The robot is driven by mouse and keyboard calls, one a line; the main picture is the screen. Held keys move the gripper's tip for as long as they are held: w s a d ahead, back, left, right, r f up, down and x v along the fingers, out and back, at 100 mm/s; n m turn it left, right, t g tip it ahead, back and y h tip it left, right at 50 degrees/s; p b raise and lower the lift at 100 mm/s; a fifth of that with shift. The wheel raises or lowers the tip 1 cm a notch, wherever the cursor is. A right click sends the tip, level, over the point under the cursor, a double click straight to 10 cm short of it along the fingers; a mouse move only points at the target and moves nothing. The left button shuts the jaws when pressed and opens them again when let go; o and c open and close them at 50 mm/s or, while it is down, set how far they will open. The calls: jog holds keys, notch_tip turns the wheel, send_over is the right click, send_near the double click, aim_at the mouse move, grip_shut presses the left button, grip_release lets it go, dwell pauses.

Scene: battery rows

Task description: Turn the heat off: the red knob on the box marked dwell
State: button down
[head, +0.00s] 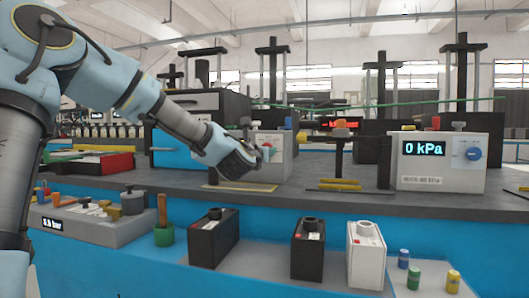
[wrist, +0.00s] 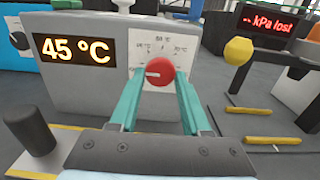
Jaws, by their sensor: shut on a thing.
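The red knob (wrist: 160,71) sits on the front of a grey box (wrist: 85,85) with a lit display (wrist: 75,50) reading 45 °C. A white dial plate (wrist: 165,45) with temperature marks lies behind the knob. My gripper (wrist: 160,80) has its two teal fingers on either side of the knob and is shut on it. A pale mark on the knob points to the left. The word dwell is not readable in either view.
To the right, a box (head: 432,162) shows 0 kPa. Yellow bars (head: 335,187) lie on the grey bench between. A black cylinder (wrist: 30,130) stands close at the wrist view's left. A red-lit display (wrist: 268,22) stands behind. Battery blocks (head: 308,248) stand on the lower shelf.

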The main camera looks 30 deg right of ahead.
jog(key=shift+c, duration=2)
grip_release()
jog(key=p+v, duration=0.3)
jog(key=v, duration=0.7)
jog(key=shift+s+a+p, duration=0.3)
jog(key=shift+p, duration=0.05)
